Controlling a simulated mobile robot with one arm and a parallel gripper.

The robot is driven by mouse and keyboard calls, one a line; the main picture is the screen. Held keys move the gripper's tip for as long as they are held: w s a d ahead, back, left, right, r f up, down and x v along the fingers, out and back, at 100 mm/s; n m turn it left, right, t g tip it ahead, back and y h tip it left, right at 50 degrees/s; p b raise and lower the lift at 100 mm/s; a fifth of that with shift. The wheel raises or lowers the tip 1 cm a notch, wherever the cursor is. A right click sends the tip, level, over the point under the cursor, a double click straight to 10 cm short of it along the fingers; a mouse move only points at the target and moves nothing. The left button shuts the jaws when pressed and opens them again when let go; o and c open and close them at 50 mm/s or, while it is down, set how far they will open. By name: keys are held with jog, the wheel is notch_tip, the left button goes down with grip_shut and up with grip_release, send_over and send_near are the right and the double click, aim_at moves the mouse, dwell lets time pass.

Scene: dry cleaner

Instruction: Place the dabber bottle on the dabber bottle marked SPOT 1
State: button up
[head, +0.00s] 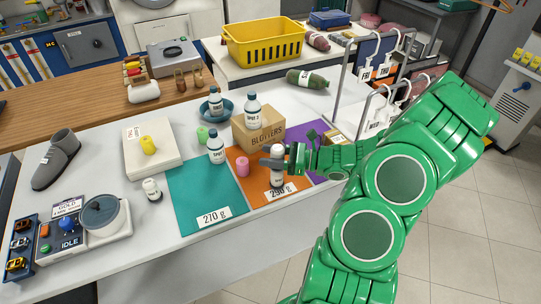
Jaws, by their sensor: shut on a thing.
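My gripper (273,161) is shut on a white dabber bottle (277,179) with a dark base. The bottle is upright over the orange mat (240,158), by the "290 g" card; I cannot tell if it touches the mat. Dark-capped white bottles with SPOT-type labels stand on the teal mat (195,205), on the BLOTTERS box and in a teal bowl (228,107): the teal mat bottle (216,148), the box bottle (253,112) and the bowl bottle (215,101). Their numbers are too small to read surely. A smaller white bottle (152,189) stands left of the teal mat.
The BLOTTERS box (258,135) stands behind my gripper. A pink cylinder (242,167) is just left of it, and a green one (203,133) is farther back. A metal hanger rack (338,95) stands at right. The teal mat's front is clear.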

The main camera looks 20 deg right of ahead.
jog(key=shift+f, duration=0.1)
jog(key=o, duration=1.2)
jog(key=shift+o, duration=0.2)
jog(key=v, duration=1.2)
jog(key=shift+r, duration=0.2)
